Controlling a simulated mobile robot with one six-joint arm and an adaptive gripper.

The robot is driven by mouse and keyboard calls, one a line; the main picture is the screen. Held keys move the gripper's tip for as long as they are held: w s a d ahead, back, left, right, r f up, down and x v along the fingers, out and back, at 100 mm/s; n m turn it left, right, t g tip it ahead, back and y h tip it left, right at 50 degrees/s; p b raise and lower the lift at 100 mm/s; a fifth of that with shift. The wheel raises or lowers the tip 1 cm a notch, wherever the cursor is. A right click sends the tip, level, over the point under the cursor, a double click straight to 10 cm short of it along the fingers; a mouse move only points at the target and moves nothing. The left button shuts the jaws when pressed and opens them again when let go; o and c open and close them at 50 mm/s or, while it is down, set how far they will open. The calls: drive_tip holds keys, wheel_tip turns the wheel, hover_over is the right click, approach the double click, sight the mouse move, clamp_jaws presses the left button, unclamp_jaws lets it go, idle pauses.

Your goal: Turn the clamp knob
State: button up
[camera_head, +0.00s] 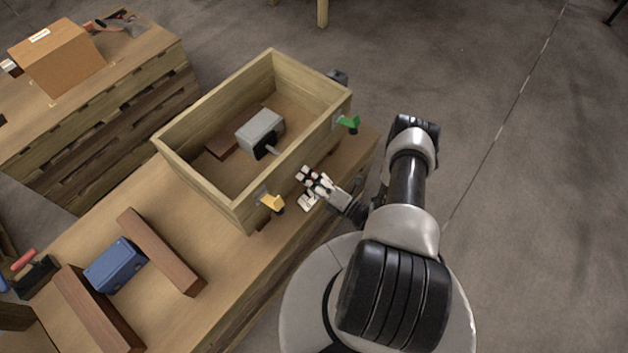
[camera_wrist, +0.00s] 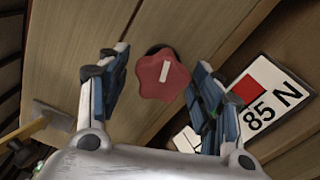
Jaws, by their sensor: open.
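The clamp knob (camera_wrist: 162,75) is a red lobed knob with a white bar mark in the wrist view. It sits on the outer face of a wooden wall. My gripper (camera_wrist: 158,66) is open, with one finger on each side of the knob. A gap shows left of the knob; on its right the finger is very close, and I cannot tell if it touches. In the head view my gripper (camera_head: 309,180) is at the near side of the wooden box (camera_head: 209,192), and the knob cannot be made out there.
A white "85 N" plate (camera_wrist: 268,102) lies beside the right finger. A yellow clamp (camera_head: 271,202) and a green clamp (camera_head: 348,122) sit on the box wall either side of my gripper. A grey block (camera_head: 260,128) is inside the box. A blue block (camera_head: 115,265) stands between wooden bars.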

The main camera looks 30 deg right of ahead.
drive_tip(key=v, duration=1.2)
idle(0.8)
